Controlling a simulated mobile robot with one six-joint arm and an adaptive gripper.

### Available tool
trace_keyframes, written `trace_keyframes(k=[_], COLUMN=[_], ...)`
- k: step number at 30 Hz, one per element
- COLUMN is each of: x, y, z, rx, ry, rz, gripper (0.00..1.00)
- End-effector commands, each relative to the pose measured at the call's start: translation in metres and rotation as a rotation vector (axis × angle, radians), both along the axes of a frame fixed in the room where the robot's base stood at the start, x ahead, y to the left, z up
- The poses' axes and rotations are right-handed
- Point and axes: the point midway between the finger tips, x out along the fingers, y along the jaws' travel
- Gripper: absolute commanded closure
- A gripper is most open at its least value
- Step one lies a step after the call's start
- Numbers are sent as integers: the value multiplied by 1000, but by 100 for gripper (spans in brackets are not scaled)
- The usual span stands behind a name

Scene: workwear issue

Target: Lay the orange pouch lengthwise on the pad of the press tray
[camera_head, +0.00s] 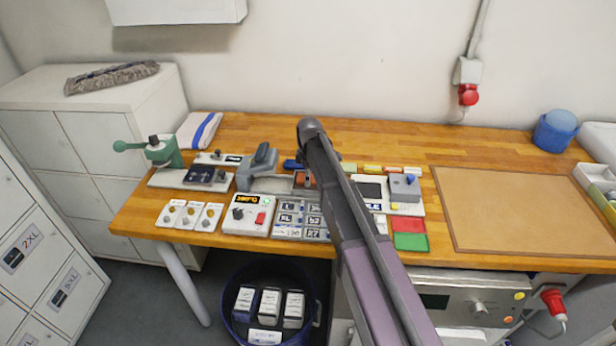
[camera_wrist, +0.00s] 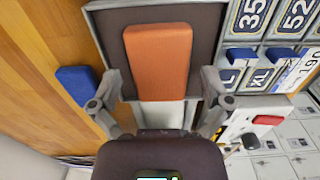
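The orange pouch (camera_wrist: 158,62) lies on the dark pad (camera_wrist: 212,30) of a grey-rimmed tray in the wrist view, its long side up and down there. A pale area (camera_wrist: 162,114) shows at its near end; I cannot tell what it belongs to. My gripper (camera_wrist: 160,95) is open over the pouch's near part, one finger on each side, with a gap visible at the right side. In the head view only a bit of the orange pouch (camera_head: 300,178) shows beside my arm, which hides most of the tray.
Size tiles (camera_head: 302,220) lie in front of the tray. A grey press-like device (camera_head: 262,160) and a white box with a red button (camera_head: 245,215) stand to its left. A blue piece (camera_wrist: 77,86) is close beside my gripper. The brown board (camera_head: 525,205) at right is clear.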

Motion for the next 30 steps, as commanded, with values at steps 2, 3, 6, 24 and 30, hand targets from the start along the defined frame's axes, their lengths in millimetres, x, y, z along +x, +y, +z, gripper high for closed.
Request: trace_keyframes(k=[2,3,6,24,30], x=[0,0,0,0,0], y=[0,0,0,0,0], z=[0,0,0,27,44], rx=[0,0,0,0,0], ry=[0,0,0,0,0], rz=[0,0,0,0,0], gripper=[0,0,0,0,0])
